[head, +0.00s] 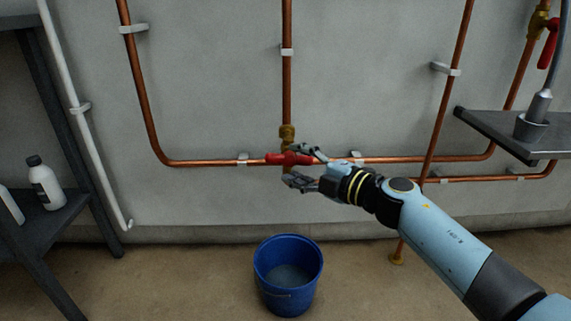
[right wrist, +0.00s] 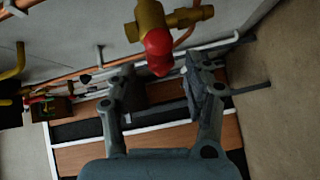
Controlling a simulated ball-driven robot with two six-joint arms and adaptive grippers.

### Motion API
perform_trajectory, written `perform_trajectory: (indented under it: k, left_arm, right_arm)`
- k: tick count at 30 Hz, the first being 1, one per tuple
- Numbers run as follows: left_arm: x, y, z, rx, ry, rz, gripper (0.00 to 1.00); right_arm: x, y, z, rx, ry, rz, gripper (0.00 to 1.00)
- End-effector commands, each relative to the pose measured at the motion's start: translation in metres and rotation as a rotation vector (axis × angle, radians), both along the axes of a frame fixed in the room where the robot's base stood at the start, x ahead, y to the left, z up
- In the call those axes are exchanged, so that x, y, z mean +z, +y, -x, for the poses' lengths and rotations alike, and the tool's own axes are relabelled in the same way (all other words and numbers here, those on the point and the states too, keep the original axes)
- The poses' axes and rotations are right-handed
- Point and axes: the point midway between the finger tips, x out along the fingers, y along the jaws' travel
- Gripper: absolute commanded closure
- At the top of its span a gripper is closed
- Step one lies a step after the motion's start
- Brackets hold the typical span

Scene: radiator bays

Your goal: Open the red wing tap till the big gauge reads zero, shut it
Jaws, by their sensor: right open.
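The red wing tap (head: 287,159) sits on a brass valve body (head: 287,133) at the foot of a vertical copper pipe. Its wings lie level in the head view. My right gripper (head: 296,166) is open at the tap's right end, one finger above and one below. In the right wrist view the red tap (right wrist: 158,50) shows end-on beneath its brass body (right wrist: 153,18), ahead of and between the open fingers (right wrist: 162,88). I cannot tell whether a finger touches it. The big gauge is not in view. My left gripper is not in view.
A blue bucket (head: 288,272) stands on the floor below the tap. Copper pipes (head: 210,163) run along the wall. A dark shelf with white bottles (head: 45,183) is at left. A grey shelf (head: 505,134) and another red-handled valve (head: 549,43) are at right.

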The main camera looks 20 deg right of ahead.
Motion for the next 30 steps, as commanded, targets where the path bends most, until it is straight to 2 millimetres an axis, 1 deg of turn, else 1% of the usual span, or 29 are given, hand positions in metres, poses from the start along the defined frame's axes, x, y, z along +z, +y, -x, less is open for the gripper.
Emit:
perform_trajectory:
  k: [1,2,7,10,18,27,30]
  left_arm:
    - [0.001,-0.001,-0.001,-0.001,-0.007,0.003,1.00]
    - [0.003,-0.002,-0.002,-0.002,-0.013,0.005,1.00]
    - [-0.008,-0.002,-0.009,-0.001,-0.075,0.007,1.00]
    - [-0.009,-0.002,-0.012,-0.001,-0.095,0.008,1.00]
    - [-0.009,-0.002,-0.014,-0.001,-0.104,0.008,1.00]
    - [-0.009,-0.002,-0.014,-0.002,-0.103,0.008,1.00]
    - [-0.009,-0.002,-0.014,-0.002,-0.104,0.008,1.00]
  right_arm:
    - [-0.005,0.005,-0.009,0.000,0.001,0.000,0.49]
    - [-0.004,0.008,-0.013,0.000,0.001,-0.002,0.49]
    - [-0.005,0.017,-0.031,0.000,0.003,-0.001,0.49]
    - [-0.004,0.020,-0.035,0.000,0.001,0.000,0.49]
    - [-0.003,0.020,-0.036,-0.001,0.001,0.001,0.49]
    - [-0.003,0.020,-0.036,-0.001,0.001,0.001,0.89]
    - [-0.004,0.020,-0.036,0.000,0.001,0.002,1.00]
